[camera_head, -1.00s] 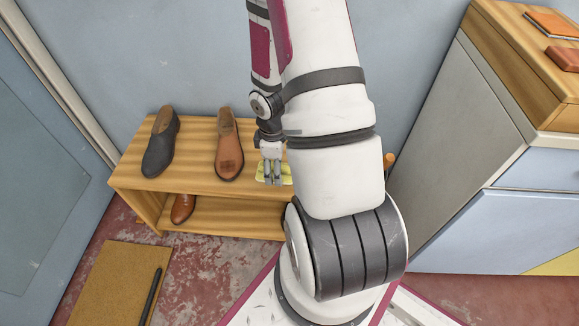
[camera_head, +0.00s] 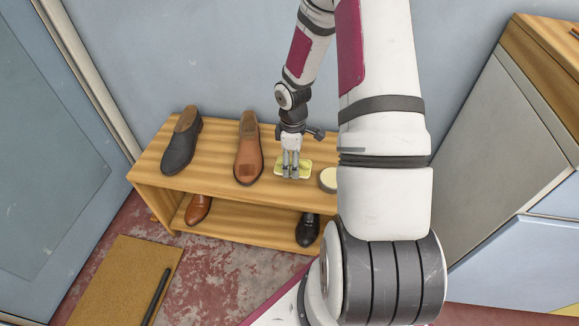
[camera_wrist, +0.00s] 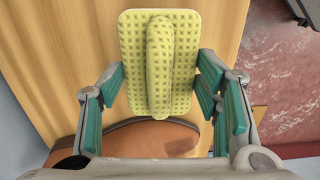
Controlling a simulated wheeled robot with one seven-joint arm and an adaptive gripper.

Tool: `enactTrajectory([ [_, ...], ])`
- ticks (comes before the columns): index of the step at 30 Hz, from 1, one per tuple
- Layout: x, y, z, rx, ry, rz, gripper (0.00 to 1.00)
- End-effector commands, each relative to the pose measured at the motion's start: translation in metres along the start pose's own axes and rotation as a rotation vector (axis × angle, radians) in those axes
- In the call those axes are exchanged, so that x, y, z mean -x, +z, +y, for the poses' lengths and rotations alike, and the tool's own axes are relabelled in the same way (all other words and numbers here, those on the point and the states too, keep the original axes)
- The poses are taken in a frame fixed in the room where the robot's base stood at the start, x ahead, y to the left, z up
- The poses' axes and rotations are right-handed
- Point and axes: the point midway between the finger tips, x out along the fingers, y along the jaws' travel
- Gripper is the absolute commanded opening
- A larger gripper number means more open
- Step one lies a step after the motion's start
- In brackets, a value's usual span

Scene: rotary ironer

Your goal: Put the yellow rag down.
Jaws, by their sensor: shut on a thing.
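The yellow rag (camera_head: 305,170) is a flat patterned cloth with a raised fold along its middle. It is at the top board of the wooden shoe bench (camera_head: 215,150), right of the brown shoe; I cannot tell if it touches the board. My gripper (camera_head: 291,175) points down at it. In the wrist view the rag (camera_wrist: 182,60) lies between the teal finger pads of my gripper (camera_wrist: 160,88), which is shut on it. The rag's near edge is close to the brown shoe (camera_wrist: 150,137).
On the bench top stand a dark shoe (camera_head: 182,142), the brown shoe (camera_head: 248,150) and a round pale tin (camera_head: 328,180), partly behind my arm. The lower shelf holds a brown shoe (camera_head: 198,209) and a black shoe (camera_head: 308,230). A grey cabinet (camera_head: 490,150) stands right.

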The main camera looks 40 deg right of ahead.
Motion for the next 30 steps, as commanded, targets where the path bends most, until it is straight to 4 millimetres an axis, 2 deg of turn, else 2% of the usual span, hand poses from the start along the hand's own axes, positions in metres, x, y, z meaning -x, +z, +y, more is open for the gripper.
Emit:
enactTrajectory([
  [9, -0.002, -0.016, 0.018, -0.002, 0.0, 0.001, 0.35],
  [15, -0.034, -0.016, 0.017, -0.001, -0.001, -0.001, 0.35],
  [17, -0.038, -0.016, 0.018, -0.002, -0.001, -0.001, 0.35],
  [28, -0.04, -0.015, 0.017, -0.001, 0.0, -0.001, 0.35],
  [29, -0.04, -0.015, 0.017, -0.001, 0.0, -0.001, 0.62],
  [30, -0.039, -0.015, 0.017, -0.001, 0.0, -0.001, 0.71],
])
